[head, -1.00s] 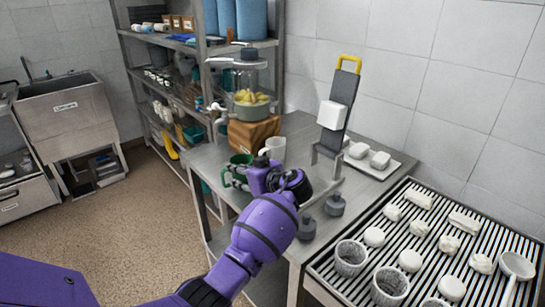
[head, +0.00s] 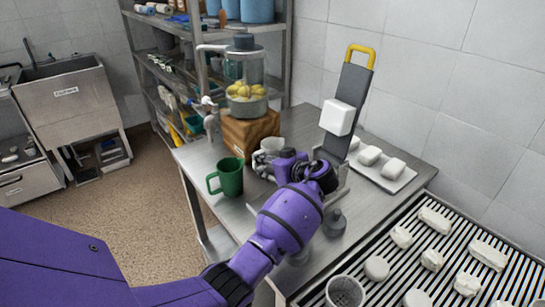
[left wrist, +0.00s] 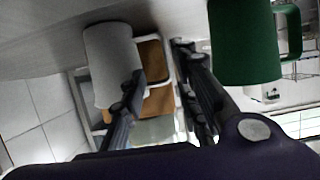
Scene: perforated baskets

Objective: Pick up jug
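Two handled vessels stand upright on the metal table, and I cannot tell which is called the jug. The green one (head: 231,177) has its handle on the left; it also shows in the left wrist view (left wrist: 243,42). The white one (head: 272,144) is partly hidden behind my left gripper (head: 262,164); in the left wrist view this white vessel (left wrist: 108,60) is beside one finger. My left gripper (left wrist: 158,62) is open, its fingers apart with nothing clearly between them. It is close to the white vessel; contact cannot be told. My right gripper is out of view.
A clear dispenser (head: 246,85) with yellow fruit stands on a wooden block (head: 250,130) behind. A grey slanted stand (head: 348,105), a white tray (head: 385,178) and a slatted rack (head: 450,250) are to the right. Grey weights (head: 335,223) sit near my arm.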

